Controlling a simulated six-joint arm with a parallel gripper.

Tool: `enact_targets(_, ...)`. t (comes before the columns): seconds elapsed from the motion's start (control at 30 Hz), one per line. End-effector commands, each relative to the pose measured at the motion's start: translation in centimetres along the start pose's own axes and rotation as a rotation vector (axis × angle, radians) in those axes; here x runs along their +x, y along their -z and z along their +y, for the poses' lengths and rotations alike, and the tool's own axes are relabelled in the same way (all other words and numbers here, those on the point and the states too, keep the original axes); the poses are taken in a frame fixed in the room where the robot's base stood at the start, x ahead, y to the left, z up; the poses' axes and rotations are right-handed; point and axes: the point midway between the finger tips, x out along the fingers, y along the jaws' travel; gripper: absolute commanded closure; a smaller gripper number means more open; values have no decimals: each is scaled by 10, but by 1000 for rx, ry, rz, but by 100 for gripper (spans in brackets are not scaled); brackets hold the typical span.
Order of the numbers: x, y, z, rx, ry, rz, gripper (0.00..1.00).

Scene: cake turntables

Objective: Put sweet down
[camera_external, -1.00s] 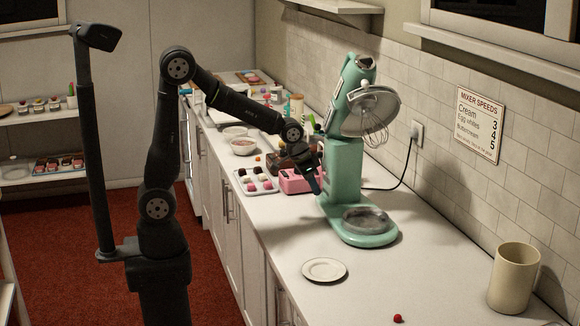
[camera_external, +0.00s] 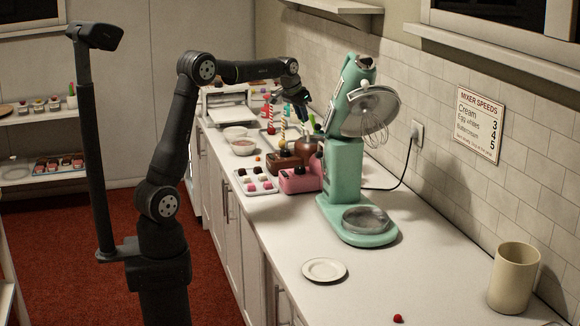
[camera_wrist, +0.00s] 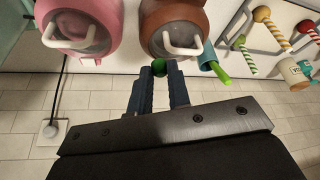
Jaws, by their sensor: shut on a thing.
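My gripper (camera_external: 304,112) is raised above the counter, over the back of the brown warmer and left of the mixer. In the wrist view its fingers (camera_wrist: 159,76) are shut on a small round green sweet (camera_wrist: 159,67) at the tips. The sweet cannot be made out clearly in the external view. Below it in the wrist view are the brown warmer (camera_wrist: 172,22) and the pink warmer (camera_wrist: 80,25). A white tray (camera_external: 238,176) with several sweets lies left of the pink warmer (camera_external: 300,181). An empty white plate (camera_external: 324,270) lies nearer the front.
The green stand mixer (camera_external: 342,175) stands right of the warmers. A rack (camera_wrist: 250,50) holds striped sticks with round tops. A beige canister (camera_external: 513,280) and a red ball (camera_external: 398,318) are at front right. The front counter is mostly clear.

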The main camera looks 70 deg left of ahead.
Motion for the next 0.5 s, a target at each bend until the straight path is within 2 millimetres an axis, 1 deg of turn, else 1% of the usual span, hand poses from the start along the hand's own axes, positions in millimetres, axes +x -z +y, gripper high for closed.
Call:
enact_targets(0.03, -7, 14, -11, -15, 7, 3, 100)
enact_targets(0.2, -30, 48, -41, -59, 24, 2, 100)
enact_targets(0.33, -41, 65, -58, -86, 36, 2, 100)
enact_targets(0.5, -47, 79, -78, -119, 50, 0, 100)
